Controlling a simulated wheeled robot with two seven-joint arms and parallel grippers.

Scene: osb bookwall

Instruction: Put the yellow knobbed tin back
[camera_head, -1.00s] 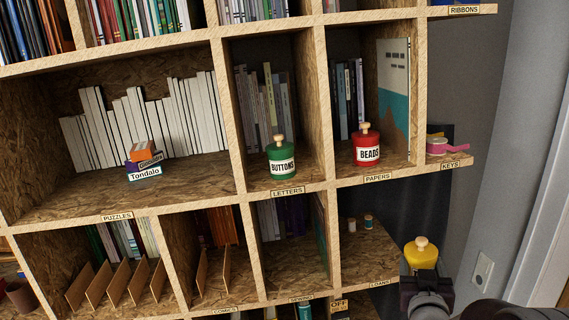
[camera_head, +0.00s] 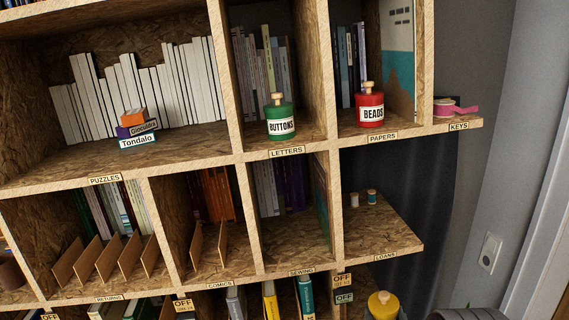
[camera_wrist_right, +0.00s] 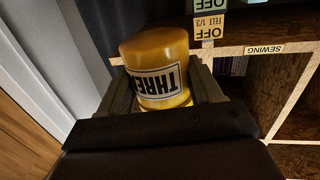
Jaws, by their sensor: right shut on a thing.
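The yellow tin (camera_head: 383,305) with a pale wooden knob is at the bottom edge of the head view, below the lower shelf's right end. In the right wrist view the tin (camera_wrist_right: 158,50) appears upside down, with a white label partly reading "THRE". My right gripper (camera_wrist_right: 163,88) is shut around the tin's sides. A green "BUTTONS" tin (camera_head: 280,119) and a red "BEADS" tin (camera_head: 370,106) stand in neighbouring compartments. The "SEWING" label (camera_head: 301,271) sits under a lower compartment (camera_head: 290,258) with a bare floor in front of its books. My left gripper is out of view.
Small spools (camera_head: 372,197) stand in the open-ended "LOANS" bay (camera_head: 385,235), whose front is clear. "OFF" tags (camera_head: 341,281) hang on the upright below it. Pink tape (camera_head: 455,107) lies on the "KEYS" ledge. A wall with a socket (camera_head: 490,250) is at the right.

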